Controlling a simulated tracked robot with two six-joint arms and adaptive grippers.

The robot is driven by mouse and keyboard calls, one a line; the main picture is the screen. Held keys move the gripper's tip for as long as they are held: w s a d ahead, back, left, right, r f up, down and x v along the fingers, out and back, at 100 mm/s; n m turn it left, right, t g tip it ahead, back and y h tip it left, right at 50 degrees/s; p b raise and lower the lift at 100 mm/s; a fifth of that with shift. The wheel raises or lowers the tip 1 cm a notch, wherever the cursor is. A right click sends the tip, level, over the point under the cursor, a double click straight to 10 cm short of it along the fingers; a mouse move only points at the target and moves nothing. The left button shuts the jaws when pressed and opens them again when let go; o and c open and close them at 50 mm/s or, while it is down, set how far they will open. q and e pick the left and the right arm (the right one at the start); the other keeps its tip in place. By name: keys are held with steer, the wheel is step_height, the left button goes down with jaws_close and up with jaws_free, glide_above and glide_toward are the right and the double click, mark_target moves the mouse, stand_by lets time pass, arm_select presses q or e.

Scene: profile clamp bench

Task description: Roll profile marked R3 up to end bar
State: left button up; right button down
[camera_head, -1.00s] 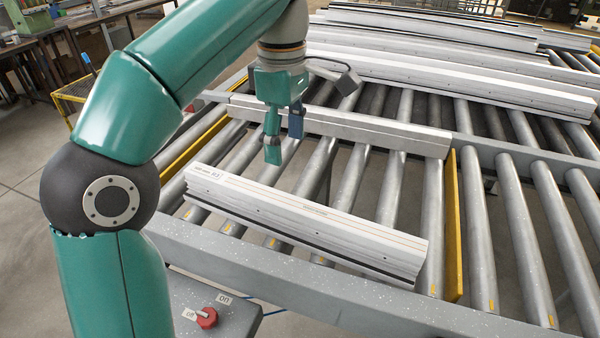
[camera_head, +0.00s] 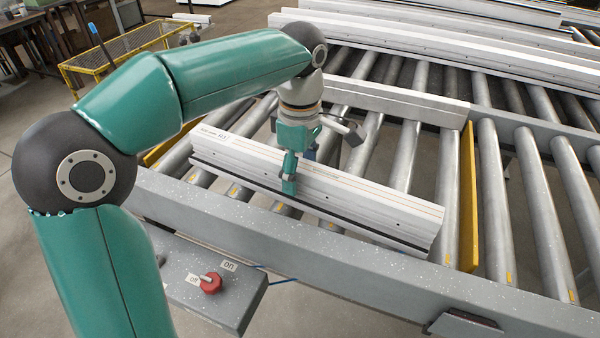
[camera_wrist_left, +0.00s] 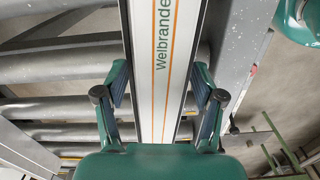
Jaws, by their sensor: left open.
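The profile marked R3 (camera_head: 350,193) is a long pale bar with an orange line and a small label at its left end. It lies across the rollers near the front rail. My left gripper (camera_head: 297,172) is open over its middle, with one finger on the near side and one behind, partly hidden. In the left wrist view the open gripper (camera_wrist_left: 161,82) has fingers either side of the profile (camera_wrist_left: 162,50), with gaps showing. A pale grey bar (camera_head: 400,101), apparently the end bar, runs parallel behind it, bare rollers between. My right gripper is not in view.
Yellow side guides (camera_head: 467,195) border the roller lane. A grey front rail (camera_head: 330,262) runs along the near edge. A box with a red switch (camera_head: 210,283) is in front. More long profiles (camera_head: 440,50) are stacked behind.

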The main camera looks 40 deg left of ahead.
arm_select(q)
steer(key=shift+f, duration=0.15)
jaws_close()
stand_by(0.4)
steer(key=shift+n, duration=0.6)
